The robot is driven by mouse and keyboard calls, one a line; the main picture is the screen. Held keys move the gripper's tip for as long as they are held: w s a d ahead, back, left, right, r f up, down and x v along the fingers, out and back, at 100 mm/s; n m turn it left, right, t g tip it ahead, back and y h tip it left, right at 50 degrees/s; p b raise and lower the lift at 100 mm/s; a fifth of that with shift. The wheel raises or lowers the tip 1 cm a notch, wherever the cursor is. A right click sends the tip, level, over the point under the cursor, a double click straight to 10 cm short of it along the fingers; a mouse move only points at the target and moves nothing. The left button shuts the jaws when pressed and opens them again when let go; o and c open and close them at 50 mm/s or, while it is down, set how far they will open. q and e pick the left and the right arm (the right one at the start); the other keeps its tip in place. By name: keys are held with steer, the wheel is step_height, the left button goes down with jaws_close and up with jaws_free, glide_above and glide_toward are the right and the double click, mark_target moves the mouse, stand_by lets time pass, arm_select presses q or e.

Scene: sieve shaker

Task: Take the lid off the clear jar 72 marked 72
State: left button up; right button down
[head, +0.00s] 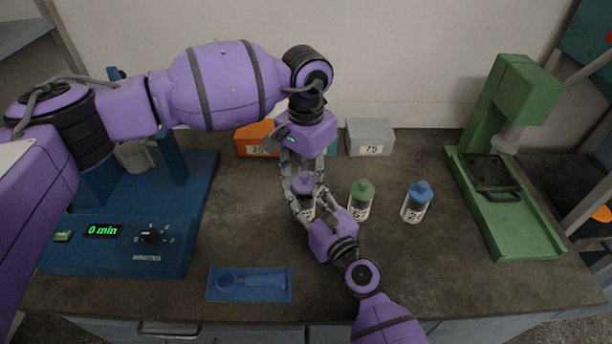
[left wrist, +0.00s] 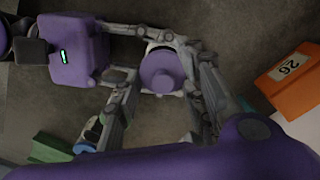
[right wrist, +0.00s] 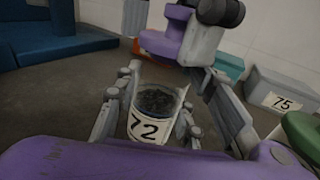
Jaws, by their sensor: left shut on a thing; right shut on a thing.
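The clear jar 72 (right wrist: 143,128) stands upright with dark grains inside, its label facing the right wrist camera. My right gripper (right wrist: 150,112) is shut around its body; in the head view this gripper (head: 306,212) reaches in from the front. The purple lid (right wrist: 163,44) has a knob on top and appears raised a little above the jar's rim. My left gripper (head: 303,180) comes from behind and is shut on the lid. The lid also shows from above in the left wrist view (left wrist: 162,72), between the left fingers. Fingers partly hide the jar.
A green-lidded jar (head: 361,202) and a blue-lidded jar (head: 416,204) stand close to the right. Orange (head: 255,140) and grey (head: 370,139) numbered boxes sit behind. The blue shaker (head: 120,250) is left, a blue tray (head: 249,284) in front, a green press (head: 510,215) right.

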mark_target(306, 175)
arm_select(q)
steer(key=shift+r, duration=0.1)
steer(key=shift+r, duration=1.9)
arm_select(e)
steer(key=shift+d, duration=0.1)
steer(key=c, duration=1.1)
jaws_free()
